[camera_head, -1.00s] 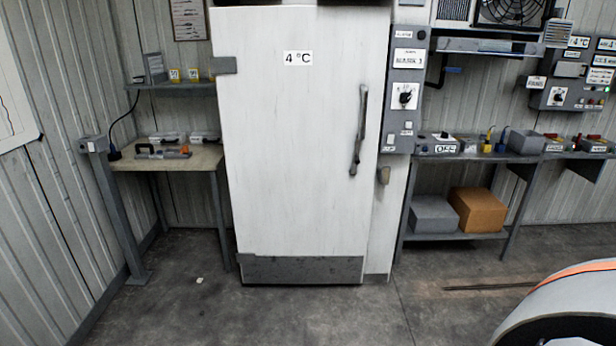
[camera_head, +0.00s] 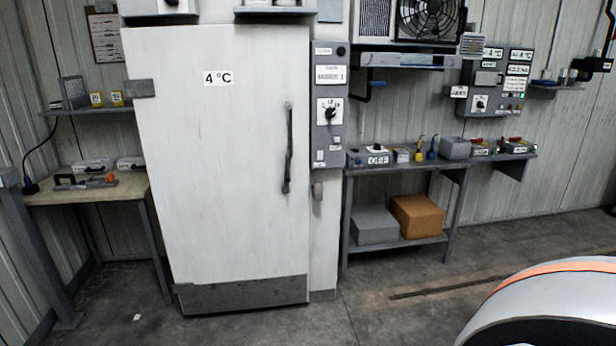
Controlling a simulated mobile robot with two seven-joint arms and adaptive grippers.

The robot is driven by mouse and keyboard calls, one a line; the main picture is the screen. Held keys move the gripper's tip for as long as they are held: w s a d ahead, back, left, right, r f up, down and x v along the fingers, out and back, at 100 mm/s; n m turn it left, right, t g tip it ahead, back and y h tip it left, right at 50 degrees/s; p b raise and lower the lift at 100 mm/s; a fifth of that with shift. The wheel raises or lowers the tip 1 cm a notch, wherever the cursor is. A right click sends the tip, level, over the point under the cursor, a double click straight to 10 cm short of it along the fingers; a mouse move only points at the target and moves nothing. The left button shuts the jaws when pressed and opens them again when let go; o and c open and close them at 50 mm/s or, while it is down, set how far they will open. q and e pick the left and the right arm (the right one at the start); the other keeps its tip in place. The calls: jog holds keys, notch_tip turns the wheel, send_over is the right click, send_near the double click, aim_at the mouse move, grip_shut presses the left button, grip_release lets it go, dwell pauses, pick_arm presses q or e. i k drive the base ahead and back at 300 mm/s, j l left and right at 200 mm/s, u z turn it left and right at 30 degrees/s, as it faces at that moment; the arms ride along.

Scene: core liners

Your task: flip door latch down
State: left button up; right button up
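A tall white door (camera_head: 225,190) marked 4 °C stands shut in the middle left of the head view. A long dark vertical handle (camera_head: 288,148) is on its right side. A grey hinge plate (camera_head: 140,88) is on the door's left edge. Neither of my grippers is in view.
A workbench (camera_head: 90,192) with tools stands left of the door. A grey control panel (camera_head: 329,105) is right of it, then a shelf table (camera_head: 400,240) with a grey box (camera_head: 374,224) and an orange-brown box (camera_head: 417,216). The floor (camera_head: 370,315) before the door is clear.

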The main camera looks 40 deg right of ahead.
aim_at(286, 190)
jog(key=k+l+z, duration=0.1)
jog(key=l+z, duration=0.4)
jog(key=l, duration=1.85)
